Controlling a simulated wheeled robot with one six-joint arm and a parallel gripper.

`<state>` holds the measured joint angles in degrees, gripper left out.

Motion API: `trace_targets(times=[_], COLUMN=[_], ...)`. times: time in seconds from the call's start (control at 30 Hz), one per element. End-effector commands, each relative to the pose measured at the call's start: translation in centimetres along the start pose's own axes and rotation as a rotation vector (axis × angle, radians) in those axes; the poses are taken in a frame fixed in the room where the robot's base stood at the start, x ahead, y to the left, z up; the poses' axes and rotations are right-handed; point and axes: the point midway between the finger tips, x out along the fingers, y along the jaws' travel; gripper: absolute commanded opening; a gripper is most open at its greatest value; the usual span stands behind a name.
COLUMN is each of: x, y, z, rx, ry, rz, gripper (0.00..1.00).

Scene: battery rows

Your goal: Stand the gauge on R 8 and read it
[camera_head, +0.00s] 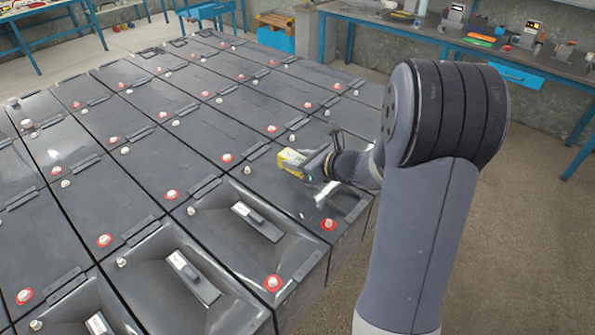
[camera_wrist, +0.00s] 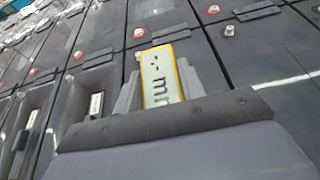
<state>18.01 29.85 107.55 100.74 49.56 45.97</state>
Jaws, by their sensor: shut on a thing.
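The gauge (camera_head: 291,161) is a small yellow box with a pale face. My gripper (camera_head: 312,166) is shut on it, over the near right part of the battery rows. In the wrist view the gauge (camera_wrist: 160,76) sits between two grey fingers, with its pale face up. Dark dashes and "mm" show on that face, and I see no digits. The gauge's lower end is hidden, so I cannot tell whether it touches a battery. No label naming R 8 is legible on the batteries (camera_head: 213,130).
Several dark batteries stand close together, with red-ringed and pale terminals (camera_head: 272,283) rising from their tops. Some near ones have recessed tops with a raised piece (camera_head: 257,222). A blue workbench (camera_head: 430,38) with small items stands behind. Bare floor (camera_head: 520,200) lies to the right.

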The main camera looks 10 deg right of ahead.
Motion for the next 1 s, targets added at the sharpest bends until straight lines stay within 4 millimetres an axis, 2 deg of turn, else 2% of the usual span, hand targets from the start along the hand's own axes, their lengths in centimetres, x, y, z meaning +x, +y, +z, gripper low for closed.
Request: trace_targets(times=[0.23, 0.7, 0.73, 1.0], x=[1.2, 1.5, 1.5, 1.4], y=[0.0, 0.0, 0.0, 0.0], z=[-2.9, -3.7, -3.6, -3.5], rx=[0.004, 0.0, 0.001, 0.001], ry=[0.001, -0.001, 0.0, 0.001], rz=[0.001, 0.0, 0.0, 0.0], gripper=[0.05, 0.05, 0.4, 0.6])
